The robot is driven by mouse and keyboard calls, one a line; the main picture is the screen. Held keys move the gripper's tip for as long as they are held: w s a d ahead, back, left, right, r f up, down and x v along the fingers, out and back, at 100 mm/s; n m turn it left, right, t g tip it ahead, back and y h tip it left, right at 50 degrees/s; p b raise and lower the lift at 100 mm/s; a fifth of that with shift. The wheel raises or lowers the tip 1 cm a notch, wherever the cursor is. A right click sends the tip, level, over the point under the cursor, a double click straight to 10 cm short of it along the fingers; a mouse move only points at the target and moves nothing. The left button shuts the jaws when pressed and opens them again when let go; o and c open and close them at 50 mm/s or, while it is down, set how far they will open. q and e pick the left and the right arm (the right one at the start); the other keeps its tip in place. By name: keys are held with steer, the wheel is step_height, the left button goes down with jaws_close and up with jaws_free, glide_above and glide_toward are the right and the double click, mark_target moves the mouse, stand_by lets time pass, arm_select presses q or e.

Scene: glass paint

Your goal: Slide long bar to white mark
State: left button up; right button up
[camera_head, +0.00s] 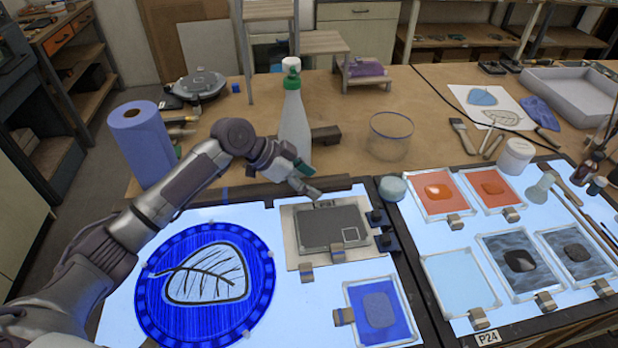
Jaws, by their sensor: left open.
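I cannot clearly pick out the long bar; a thin dark strip at the panel's upper edge is partly hidden by my left gripper (308,181). The gripper is open just above the board's upper edge, in front of the green-capped bottle. Whether it touches anything is unclear. My right gripper is out of view.
A blue round leaf panel (205,283) lies to the left under my arm. A white bottle (294,125) stands close behind the gripper. Dark blocks (387,242) sit right of the board. A blue paper roll (142,142) and glass bowl (389,137) stand behind.

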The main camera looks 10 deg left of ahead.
arm_select(q)
jaws_close()
steer(key=shift+s+d, duration=0.15)
steer(key=shift+s, duration=0.1)
steer(key=shift+s+f, duration=0.15)
steer(key=shift+s, duration=0.1)
steer(key=shift+s+d+r, duration=0.15)
steer(key=shift+s+r, duration=0.05)
steer(key=shift+s, duration=0.05)
steer(key=shift+c, duration=1.1)
jaws_free()
steer(key=shift+w, duration=0.1)
steer(key=shift+o, duration=1.1)
steer(key=shift+w+f, duration=0.15)
steer(key=v, duration=1.2)
